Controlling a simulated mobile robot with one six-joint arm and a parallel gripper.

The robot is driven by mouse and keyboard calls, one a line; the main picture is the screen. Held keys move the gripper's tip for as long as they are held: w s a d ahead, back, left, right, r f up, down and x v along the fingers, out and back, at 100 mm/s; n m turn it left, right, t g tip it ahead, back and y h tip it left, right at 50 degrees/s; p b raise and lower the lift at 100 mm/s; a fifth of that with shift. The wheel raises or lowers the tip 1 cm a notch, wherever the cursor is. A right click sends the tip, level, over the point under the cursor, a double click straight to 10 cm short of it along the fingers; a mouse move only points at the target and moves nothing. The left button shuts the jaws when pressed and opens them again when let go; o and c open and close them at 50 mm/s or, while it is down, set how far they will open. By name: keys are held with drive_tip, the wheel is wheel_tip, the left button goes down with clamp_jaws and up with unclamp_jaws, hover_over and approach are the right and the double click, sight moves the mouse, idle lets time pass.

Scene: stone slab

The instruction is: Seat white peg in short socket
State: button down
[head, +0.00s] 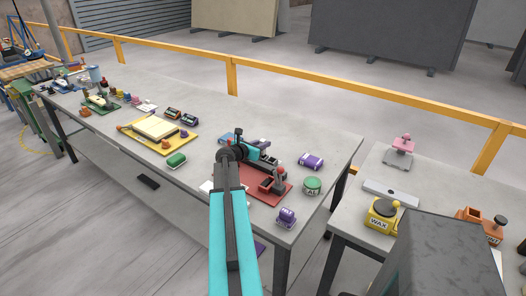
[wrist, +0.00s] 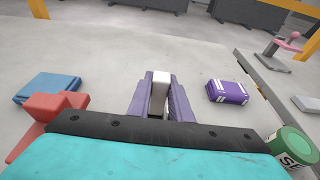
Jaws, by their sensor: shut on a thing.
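My gripper (wrist: 160,100) has purple fingers, shut on a white peg (wrist: 161,78) in the wrist view. The peg stands up between the fingers; its lower end is hidden. In the head view my teal and dark arm reaches over the bench and hides the fingertips and peg. A red base (head: 277,194) with dark and red raised parts lies just below and right of the arm's end. A red block also shows at the left of the wrist view (wrist: 60,108). I cannot tell which part is the short socket.
A purple box (head: 311,161), a green tin (head: 312,186) and a purple-and-white block (head: 286,217) stand to the right. A blue item (wrist: 48,88) lies left of the gripper. Bare grey bench lies beyond the gripper.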

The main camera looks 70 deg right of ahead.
drive_tip(key=shift+f+p, duration=0.4)
drive_tip(key=shift+f, duration=1.45)
drive_tip(key=shift+f, duration=0.15)
drive_tip(key=c, duration=1.6)
unclamp_jaws()
drive_tip(key=shift+b+v, duration=1.45)
drive_tip(key=shift+v, duration=4.6)
drive_tip(key=shift+s, duration=0.15)
